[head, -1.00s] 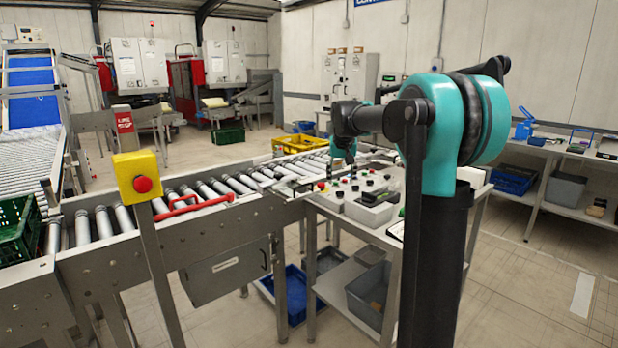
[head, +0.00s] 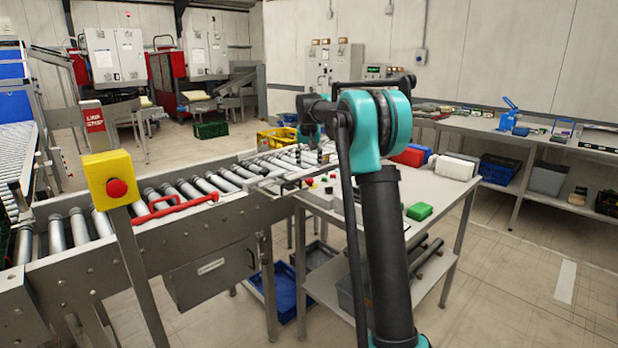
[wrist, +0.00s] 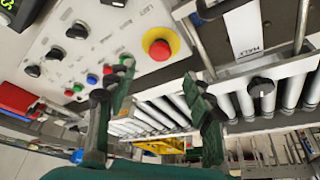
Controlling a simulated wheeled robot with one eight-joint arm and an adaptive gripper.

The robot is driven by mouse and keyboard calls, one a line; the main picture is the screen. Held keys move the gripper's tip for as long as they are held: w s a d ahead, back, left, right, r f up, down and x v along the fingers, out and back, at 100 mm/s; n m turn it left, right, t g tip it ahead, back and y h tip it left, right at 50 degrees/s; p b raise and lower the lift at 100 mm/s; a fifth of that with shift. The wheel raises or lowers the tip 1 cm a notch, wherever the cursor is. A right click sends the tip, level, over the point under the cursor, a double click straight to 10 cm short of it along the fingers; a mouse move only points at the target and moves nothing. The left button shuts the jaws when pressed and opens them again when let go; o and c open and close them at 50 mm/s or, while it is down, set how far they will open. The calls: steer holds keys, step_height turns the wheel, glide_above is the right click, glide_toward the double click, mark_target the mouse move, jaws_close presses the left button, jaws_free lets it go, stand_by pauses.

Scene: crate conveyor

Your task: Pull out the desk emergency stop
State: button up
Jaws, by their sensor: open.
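The desk emergency stop is a red mushroom button (wrist: 159,49) with a yellow ring, on the pale control panel (wrist: 75,20) in the wrist view. My gripper (wrist: 152,105) is open and empty, its two dark green fingers apart. The button shows between and beyond the fingertips, and I see no contact. In the head view my gripper (head: 310,133) is small above the desk's far left end, and my arm hides much of the panel. I cannot single out the desk stop there.
A separate red button on a yellow box (head: 110,180) stands on a post by the roller conveyor (head: 178,195). Black knobs (wrist: 77,31) and small coloured buttons sit near the desk stop. A green block (head: 419,211) lies on the desk (head: 440,188). Floor at right is clear.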

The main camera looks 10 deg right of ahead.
mark_target(309, 179)
steer(key=x, duration=0.8)
steer(key=shift+d+f, duration=0.1)
steer(key=shift+f, duration=0.05)
steer(key=shift+c, duration=0.5)
jaws_close()
